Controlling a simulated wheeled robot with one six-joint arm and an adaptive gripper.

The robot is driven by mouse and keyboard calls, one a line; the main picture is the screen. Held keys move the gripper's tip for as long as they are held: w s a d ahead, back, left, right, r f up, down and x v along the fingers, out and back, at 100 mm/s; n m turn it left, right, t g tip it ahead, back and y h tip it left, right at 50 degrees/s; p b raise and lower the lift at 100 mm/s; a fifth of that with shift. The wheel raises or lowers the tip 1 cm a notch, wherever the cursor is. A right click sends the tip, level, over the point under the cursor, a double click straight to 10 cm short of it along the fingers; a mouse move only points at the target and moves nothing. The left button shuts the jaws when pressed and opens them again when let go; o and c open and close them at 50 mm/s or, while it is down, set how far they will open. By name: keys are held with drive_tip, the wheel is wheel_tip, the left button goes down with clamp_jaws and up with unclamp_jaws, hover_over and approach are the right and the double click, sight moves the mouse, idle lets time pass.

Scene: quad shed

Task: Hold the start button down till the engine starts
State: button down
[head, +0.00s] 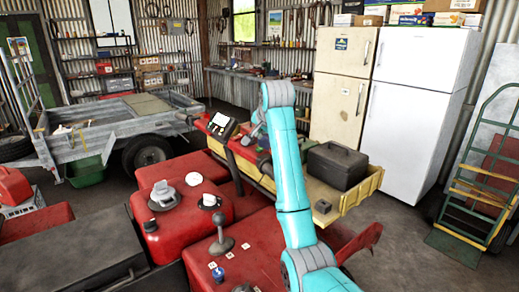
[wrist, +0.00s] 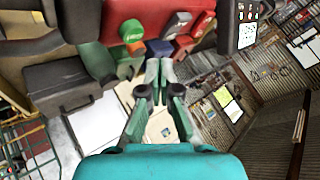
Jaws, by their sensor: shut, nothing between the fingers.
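The quad's red handlebar (head: 215,125) carries a dark display (head: 222,125). In the wrist view a control cluster on the red bar shows a green round button (wrist: 131,30), an orange-red piece (wrist: 136,46) and a blue piece (wrist: 159,48). I cannot tell for sure which is the start button. My gripper (wrist: 159,68) is shut and empty, its fingertips just below the blue piece in the picture. I cannot tell whether they touch anything. In the head view my arm partly hides the gripper and the cluster.
The red tank with caps (head: 165,195) and a gear lever (head: 221,240) are in the foreground. A trailer (head: 110,125) stands left, fridges (head: 415,95) behind, a hand truck (head: 480,180) right.

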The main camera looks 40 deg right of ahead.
sight(260, 149)
drive_tip(key=shift+f, duration=1)
drive_tip(key=shift+f, duration=0.15)
idle(0.7)
drive_tip(key=shift+f, duration=0.25)
drive_tip(key=shift+f, duration=0.5)
idle(2.1)
drive_tip(key=shift+r, duration=0.15)
idle(0.4)
drive_tip(key=shift+r, duration=0.8)
drive_tip(key=shift+r, duration=0.1)
drive_tip(key=shift+r, duration=2.4)
